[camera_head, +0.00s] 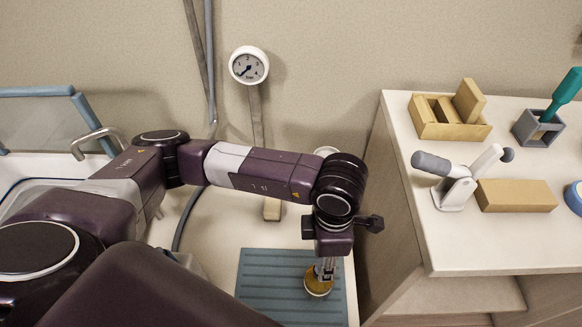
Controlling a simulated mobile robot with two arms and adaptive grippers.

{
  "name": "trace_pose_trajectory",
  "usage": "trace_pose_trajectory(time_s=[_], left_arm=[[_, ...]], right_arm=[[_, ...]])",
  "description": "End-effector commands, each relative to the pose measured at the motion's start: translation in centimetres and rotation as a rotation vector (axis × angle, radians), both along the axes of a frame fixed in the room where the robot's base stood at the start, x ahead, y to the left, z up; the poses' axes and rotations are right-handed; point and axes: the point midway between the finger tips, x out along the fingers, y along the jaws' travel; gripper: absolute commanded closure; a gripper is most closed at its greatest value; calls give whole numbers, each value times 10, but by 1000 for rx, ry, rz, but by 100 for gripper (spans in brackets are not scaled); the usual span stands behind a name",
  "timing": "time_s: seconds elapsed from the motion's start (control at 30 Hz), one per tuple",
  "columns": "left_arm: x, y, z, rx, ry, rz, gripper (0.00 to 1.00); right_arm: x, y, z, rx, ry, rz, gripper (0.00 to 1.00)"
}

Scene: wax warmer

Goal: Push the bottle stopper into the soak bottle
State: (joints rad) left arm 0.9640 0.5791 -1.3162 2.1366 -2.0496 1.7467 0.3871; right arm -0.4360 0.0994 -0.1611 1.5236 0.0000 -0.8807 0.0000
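My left gripper (325,270) points down over the blue-grey ridged mat (262,290). Its fingers are small and close together at a round amber thing (317,287) with a pale rim, seen from above on the mat. This may be the soak bottle, but the wrist and fingers cover part of it. I cannot make out the bottle stopper separately, nor whether the fingers grip anything. My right gripper is not in view.
A white cabinet top (500,240) at right holds a wooden box with blocks (450,130), a lever tool (455,185), a tan block (516,196) and a green-handled tool in a grey holder (538,128). A gauge (249,65) stands behind my arm.

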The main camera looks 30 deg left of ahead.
Motion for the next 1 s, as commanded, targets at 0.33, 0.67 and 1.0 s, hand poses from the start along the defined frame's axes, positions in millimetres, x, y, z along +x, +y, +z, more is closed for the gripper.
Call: trace_pose_trajectory(time_s=[0.33, 0.67, 1.0], left_arm=[[0, 0, 16, 0, -1, -1, 58], [0, 0, 29, 0, -1, -1, 58], [0, 0, 43, 0, -1, -1, 58]], right_arm=[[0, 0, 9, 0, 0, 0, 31], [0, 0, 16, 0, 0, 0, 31], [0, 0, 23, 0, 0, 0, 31]])
